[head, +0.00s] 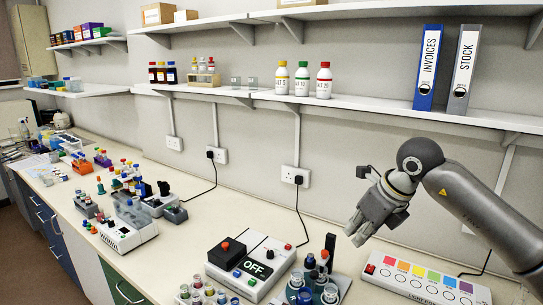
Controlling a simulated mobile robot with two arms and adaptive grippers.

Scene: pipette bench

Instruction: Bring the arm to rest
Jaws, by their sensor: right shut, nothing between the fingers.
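My right arm comes in from the right side of the head view. Its grey gripper (358,236) hangs in the air over the bench, tilted down and to the left. Its fingers are shut and hold nothing. It appears above the space between the jar cluster and the light box, apart from both. My left gripper is not in view.
A light box (425,283) with coloured squares lies below my right arm. Jars (328,293) and a device reading OFF (255,268) stand left of it. A shelf (380,104) with bottles and binders (428,68) runs above. Bare bench (195,240) lies further left.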

